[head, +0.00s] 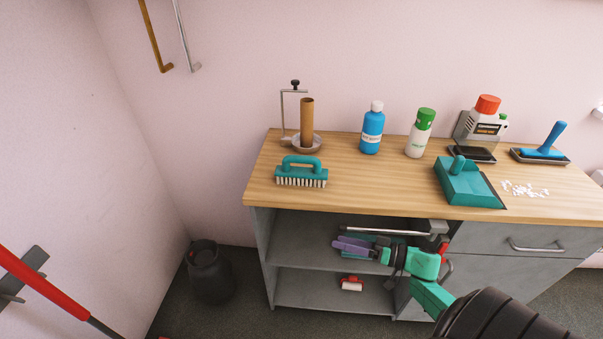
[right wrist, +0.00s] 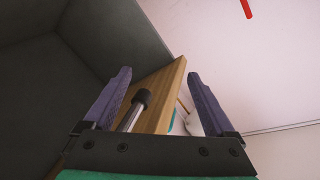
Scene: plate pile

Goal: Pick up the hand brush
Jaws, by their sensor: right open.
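The hand brush (head: 302,177) is teal with pale bristles and a looped handle. It stands bristles down on the left front of the wooden counter (head: 385,188). My right gripper (head: 343,245) is in front of the open shelves, below the counter edge and to the right of the brush. Its purple fingers are apart in the right wrist view (right wrist: 158,92), with nothing gripped between them. A teal item behind the fingers on the shelf is mostly hidden. My left gripper is not in view.
A silver bar (head: 385,231) runs just above my right gripper. A paper-roll stand (head: 307,125), blue bottle (head: 371,130), white bottle (head: 420,135) and teal dustpan (head: 466,185) stand on the counter. A dark bin (head: 208,273) is on the floor.

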